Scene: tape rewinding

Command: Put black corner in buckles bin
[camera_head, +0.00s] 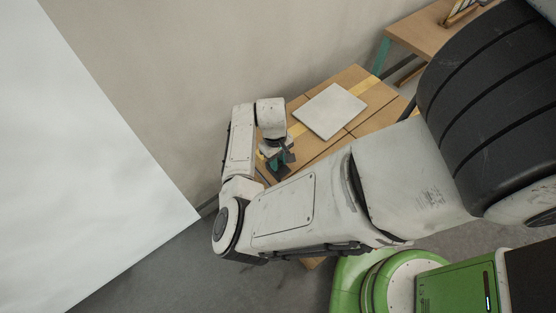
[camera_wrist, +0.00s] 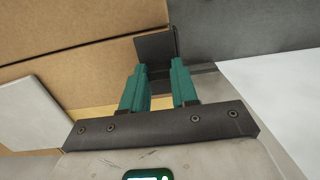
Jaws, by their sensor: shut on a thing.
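My gripper (camera_wrist: 159,67) has two teal fingers, shut on the black corner (camera_wrist: 155,46), a dark angular piece that sticks out past the fingertips in the wrist view. In the head view my gripper (camera_head: 277,161) is at the left edge of the wooden table (camera_head: 360,84), with the dark piece at its fingertips. The piece is small there and partly hidden by the fingers. I cannot make out a buckles bin in either view.
A pale square board (camera_head: 330,110) lies on the table; it also shows at the left of the wrist view (camera_wrist: 30,114). A yellow stripe crosses the tabletop. Another wooden table (camera_head: 430,32) stands at the upper right. A large white surface (camera_head: 80,170) fills the left. Grey floor shows below.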

